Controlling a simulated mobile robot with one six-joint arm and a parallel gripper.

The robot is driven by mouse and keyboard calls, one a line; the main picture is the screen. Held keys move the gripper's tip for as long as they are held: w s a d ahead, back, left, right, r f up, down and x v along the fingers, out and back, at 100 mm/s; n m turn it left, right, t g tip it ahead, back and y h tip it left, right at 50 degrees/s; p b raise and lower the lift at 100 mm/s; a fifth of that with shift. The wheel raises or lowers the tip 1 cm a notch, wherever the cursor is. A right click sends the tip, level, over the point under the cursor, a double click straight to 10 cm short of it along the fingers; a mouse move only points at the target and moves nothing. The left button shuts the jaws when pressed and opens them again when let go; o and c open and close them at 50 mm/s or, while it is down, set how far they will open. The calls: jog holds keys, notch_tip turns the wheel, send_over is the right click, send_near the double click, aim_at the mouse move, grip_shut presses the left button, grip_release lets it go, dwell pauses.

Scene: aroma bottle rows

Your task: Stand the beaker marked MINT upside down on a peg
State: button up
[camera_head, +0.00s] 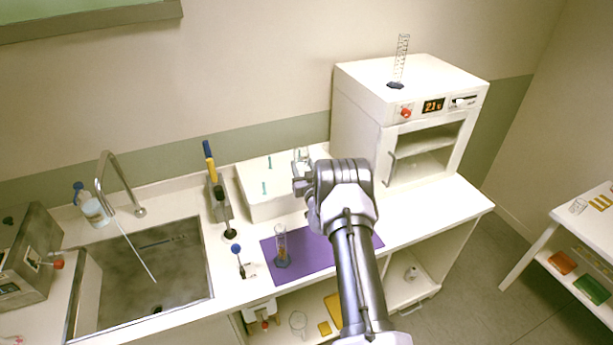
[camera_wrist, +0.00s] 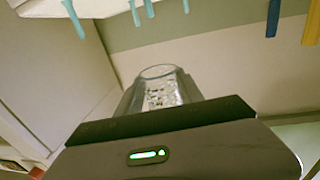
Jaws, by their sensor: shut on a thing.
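A clear glass beaker (camera_wrist: 162,88) shows in the wrist view just beyond the dark front of my gripper (camera_wrist: 160,125), which is shut on it. Marks on its wall are too small to read, so I cannot confirm MINT. In the head view my gripper (camera_head: 301,176) is beside the right end of a white peg block (camera_head: 280,205), with the beaker (camera_head: 301,153) partly visible at it. Teal pegs (camera_head: 268,162) stand up from the block. Teal pegs (camera_wrist: 272,18) also show along the top of the wrist view, apart from the beaker. My arm hides part of the block.
A purple mat (camera_head: 304,262) with a glass cylinder (camera_head: 282,246) lies in front of the block. A white oven (camera_head: 365,112) stands right, with a tall cylinder (camera_head: 400,62) on top.

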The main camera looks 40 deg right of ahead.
jog(key=w+d+f+b, duration=0.1)
jog(key=w+f+b, duration=0.1)
jog(key=w+b, duration=0.3)
notch_tip(320, 180, down, 10)
jog(key=b, duration=0.8)
jog(key=shift+d+f, duration=0.1)
jog(key=shift+f, duration=0.1)
jog(key=o, duration=1.4)
jog(key=shift+o, duration=0.2)
jog(key=p+v, duration=0.2)
jog(key=v, duration=1.5)
jog(key=shift+s+p, duration=0.25)
jog(key=shift+p, duration=0.1)
